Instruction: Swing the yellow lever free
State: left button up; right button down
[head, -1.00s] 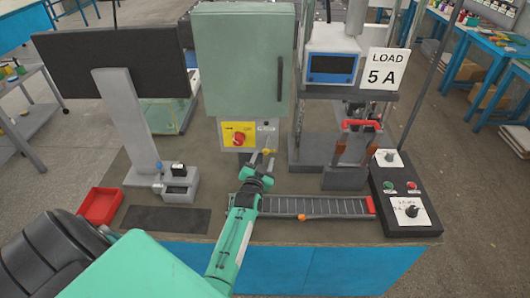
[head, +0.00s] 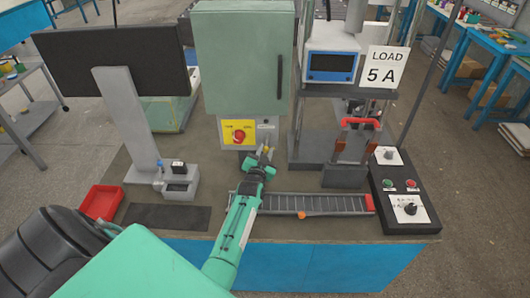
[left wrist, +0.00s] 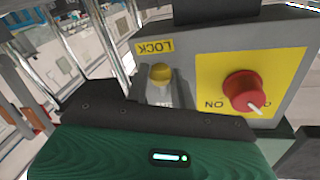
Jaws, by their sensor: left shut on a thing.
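The yellow lever (left wrist: 160,73) is a small yellow-tipped lever under a LOCK label in the left wrist view, to the left of a red knob (left wrist: 243,91) on a yellow plate. In the head view the lever (head: 266,149) shows as a small yellow spot below the green cabinet. My left gripper (head: 262,155) reaches up to it and is shut on it; the fingers hide its lower part. My right gripper is not in view.
The green cabinet (head: 243,60) stands above the switch panel. A red-handled device (head: 358,124) and a black control box (head: 405,205) stand to the right. A slotted grey strip (head: 310,204) lies in front. A red tray (head: 101,202) is at the left.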

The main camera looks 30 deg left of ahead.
pick_arm(q)
jog(key=shift+w+d+f+n+b, duration=0.15)
jog(key=shift+d+n+b, duration=0.1)
jog(key=shift+n+b, duration=0.25)
jog(key=shift+w+d+n+b, duration=0.1)
jog(key=shift+d+n+b, duration=0.15)
jog(key=shift+n, duration=0.45)
jog(key=o, duration=1)
